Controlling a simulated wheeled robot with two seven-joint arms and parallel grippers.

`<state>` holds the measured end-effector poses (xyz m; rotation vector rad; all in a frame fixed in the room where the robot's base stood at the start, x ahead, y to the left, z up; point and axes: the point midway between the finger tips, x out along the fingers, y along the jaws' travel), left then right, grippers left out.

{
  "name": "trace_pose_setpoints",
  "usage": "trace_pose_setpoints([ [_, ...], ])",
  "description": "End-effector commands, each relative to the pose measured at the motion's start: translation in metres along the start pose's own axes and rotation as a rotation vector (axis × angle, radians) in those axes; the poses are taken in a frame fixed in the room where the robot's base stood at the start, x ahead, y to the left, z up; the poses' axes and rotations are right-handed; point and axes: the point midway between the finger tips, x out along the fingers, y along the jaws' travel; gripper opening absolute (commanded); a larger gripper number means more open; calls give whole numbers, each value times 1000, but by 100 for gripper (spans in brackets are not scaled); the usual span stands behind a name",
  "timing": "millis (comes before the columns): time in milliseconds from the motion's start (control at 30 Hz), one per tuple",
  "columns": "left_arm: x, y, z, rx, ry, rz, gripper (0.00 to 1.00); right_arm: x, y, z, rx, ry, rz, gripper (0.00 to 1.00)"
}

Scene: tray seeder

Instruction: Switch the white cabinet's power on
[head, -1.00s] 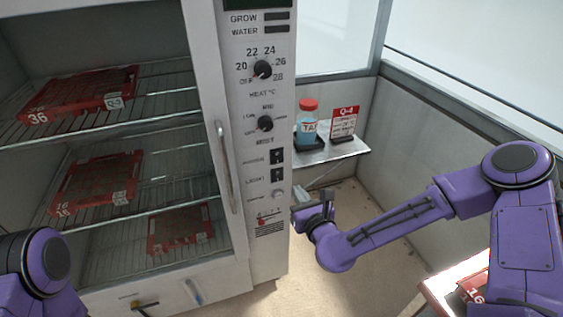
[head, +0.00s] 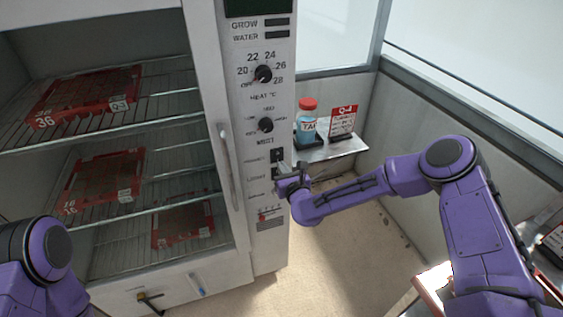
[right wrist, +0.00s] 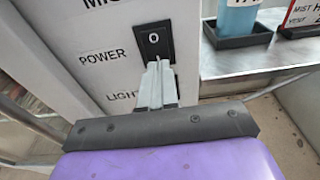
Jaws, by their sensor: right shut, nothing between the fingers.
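The white cabinet (head: 268,95) stands at the left, with a control panel on its front right column. Its power switch (head: 277,155) is a black rocker; in the right wrist view the rocker (right wrist: 153,38) shows an "O" mark, beside the word POWER. My right gripper (head: 281,172) is in front of the panel just below this switch. In the right wrist view its fingers (right wrist: 158,72) are together and empty, with the tips at the rocker's lower end, hiding part of it. I cannot tell whether they touch. My left gripper is out of view.
Below is the LIGHT label, its switch hidden by my gripper. Heat dial (head: 263,74) and mist dial (head: 265,125) are above. A side shelf (head: 340,150) holds a blue bottle (head: 306,122) and a red-white card (head: 342,122). Red trays (head: 85,97) sit on the cabinet's racks.

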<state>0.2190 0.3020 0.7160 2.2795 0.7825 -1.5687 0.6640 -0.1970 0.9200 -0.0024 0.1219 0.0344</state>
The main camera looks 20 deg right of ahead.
Motion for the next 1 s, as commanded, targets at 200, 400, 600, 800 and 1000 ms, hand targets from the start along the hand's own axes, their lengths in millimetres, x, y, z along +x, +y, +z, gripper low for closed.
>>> trace_pose_setpoints([
  [200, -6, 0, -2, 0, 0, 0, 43, 15, 0, 0, 0, 0, 0, 0],
  [400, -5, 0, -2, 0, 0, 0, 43, 16, 0, -1, 1, 1, 0, 0],
  [600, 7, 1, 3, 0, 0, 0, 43, 18, 0, -6, 0, -15, 0, 0],
  [800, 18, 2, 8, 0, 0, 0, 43, 21, 0, -2, 1, -49, -1, 0],
  [1000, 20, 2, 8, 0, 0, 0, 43, 18, 2, -3, 1, -49, 2, 0],
])
